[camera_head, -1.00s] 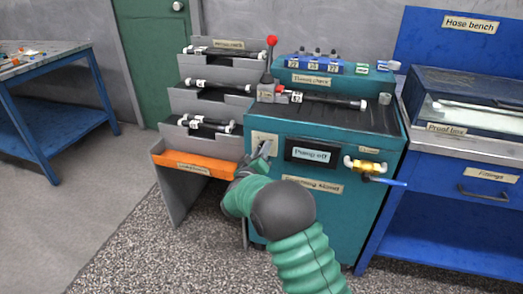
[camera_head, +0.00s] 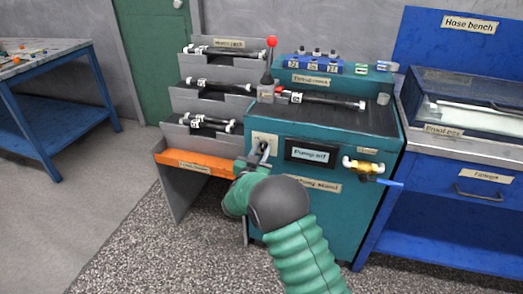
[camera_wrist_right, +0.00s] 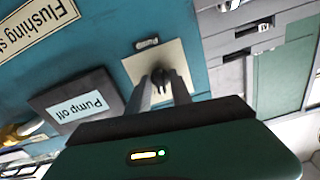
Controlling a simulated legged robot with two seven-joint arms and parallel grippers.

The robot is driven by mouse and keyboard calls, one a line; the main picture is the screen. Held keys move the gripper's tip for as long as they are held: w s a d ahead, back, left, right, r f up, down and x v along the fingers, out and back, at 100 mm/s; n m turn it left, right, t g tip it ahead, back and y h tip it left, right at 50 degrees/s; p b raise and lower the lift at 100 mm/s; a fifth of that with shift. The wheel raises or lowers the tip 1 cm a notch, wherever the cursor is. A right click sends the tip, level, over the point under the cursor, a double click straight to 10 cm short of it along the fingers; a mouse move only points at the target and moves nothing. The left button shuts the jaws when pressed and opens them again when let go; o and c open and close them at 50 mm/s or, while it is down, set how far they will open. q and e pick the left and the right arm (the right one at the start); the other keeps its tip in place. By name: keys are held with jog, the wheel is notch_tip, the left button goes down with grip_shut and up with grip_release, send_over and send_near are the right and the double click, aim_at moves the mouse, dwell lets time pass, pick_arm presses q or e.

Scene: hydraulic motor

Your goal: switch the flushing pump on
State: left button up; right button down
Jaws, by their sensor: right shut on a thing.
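The teal flushing stand (camera_head: 345,215) stands in the middle of the head view. Its dark display (camera_head: 310,153) reads "Pump off", and the display also shows in the right wrist view (camera_wrist_right: 78,107). A cream switch plate (camera_head: 259,139) sits left of the display. In the right wrist view the plate (camera_wrist_right: 136,68) carries a dark knob (camera_wrist_right: 164,76). My right gripper (camera_head: 263,150) is at the plate, and its fingers (camera_wrist_right: 166,88) are shut on the knob from both sides. The fingers partly hide the plate. My left gripper is not in view.
A yellow valve with a blue handle (camera_head: 382,181) juts from the stand's right front. A red-topped lever (camera_head: 271,42) stands on top. A grey rack with an orange tray (camera_head: 196,164) is close left. The blue hose bench (camera_head: 470,225) is at right.

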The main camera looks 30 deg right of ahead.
jog(key=m, duration=0.3)
jog(key=shift+f+m+b, duration=0.25)
jog(key=shift+m+b, duration=0.05)
jog(key=shift+a+m+b, duration=0.1)
jog(key=shift+m+b, duration=0.45)
jog(key=shift+m, duration=1.35)
jog(key=c, duration=1.5)
grip_release()
jog(key=shift+c, duration=0.2)
jog(key=shift+o, duration=0.4)
jog(key=shift+w, duration=0.15)
